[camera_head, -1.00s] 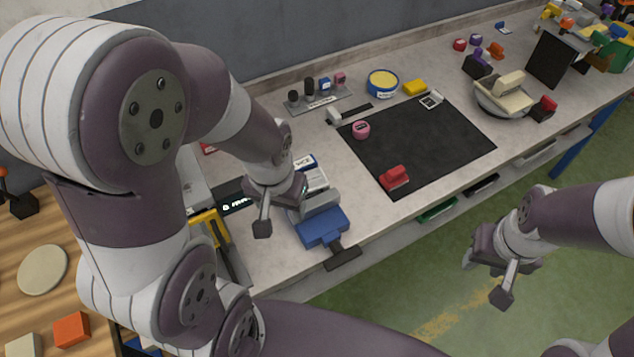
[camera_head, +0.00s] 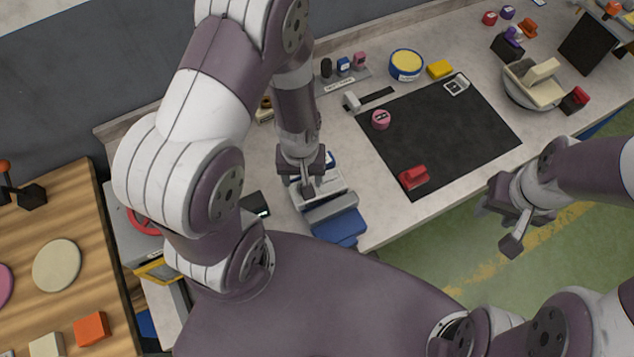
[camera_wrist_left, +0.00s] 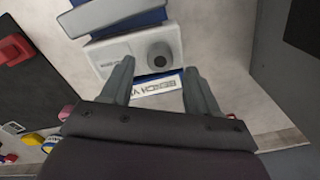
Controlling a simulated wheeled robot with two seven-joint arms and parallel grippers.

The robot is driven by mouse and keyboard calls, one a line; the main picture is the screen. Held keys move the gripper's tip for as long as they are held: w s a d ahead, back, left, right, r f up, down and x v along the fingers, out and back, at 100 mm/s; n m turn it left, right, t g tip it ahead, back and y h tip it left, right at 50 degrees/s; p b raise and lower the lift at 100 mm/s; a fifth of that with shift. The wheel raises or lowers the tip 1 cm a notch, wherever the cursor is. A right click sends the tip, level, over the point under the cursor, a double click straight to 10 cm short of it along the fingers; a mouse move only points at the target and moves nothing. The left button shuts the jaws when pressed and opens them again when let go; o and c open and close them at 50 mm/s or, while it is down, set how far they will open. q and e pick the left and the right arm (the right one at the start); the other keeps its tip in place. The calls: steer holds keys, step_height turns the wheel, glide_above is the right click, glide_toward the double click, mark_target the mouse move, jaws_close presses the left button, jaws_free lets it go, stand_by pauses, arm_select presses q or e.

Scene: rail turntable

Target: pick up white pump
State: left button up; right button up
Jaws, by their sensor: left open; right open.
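I cannot tell for sure which thing is the white pump. A small white block (camera_head: 351,101) stands at the end of a dark slot near the back of the bench. A white square piece (camera_head: 457,85) lies at the far right corner of the black mat. My left gripper (camera_head: 307,190) is open above the blue and grey bench vise (camera_head: 337,225), apart from both white pieces. In the left wrist view its fingers (camera_wrist_left: 156,76) are spread and empty over the vise's pale body (camera_wrist_left: 112,55). My right gripper (camera_head: 497,226) is open and empty, off the bench's front edge.
A pink round piece (camera_head: 381,120) and a red block (camera_head: 414,177) sit on the black mat (camera_head: 450,140). A blue-rimmed yellow tub (camera_head: 406,64) and a yellow block (camera_head: 440,69) stand behind it. A turntable (camera_head: 515,95) with a cream part is farther right.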

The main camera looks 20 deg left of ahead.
arm_select(q)
steer(key=shift+s+d+f, duration=0.1)
steer(key=shift+f, duration=0.4)
steer(key=shift+s+d+f, duration=0.1)
steer(key=shift+f, duration=0.35)
jaws_close()
steer(key=shift+w, duration=0.15)
stand_by(0.5)
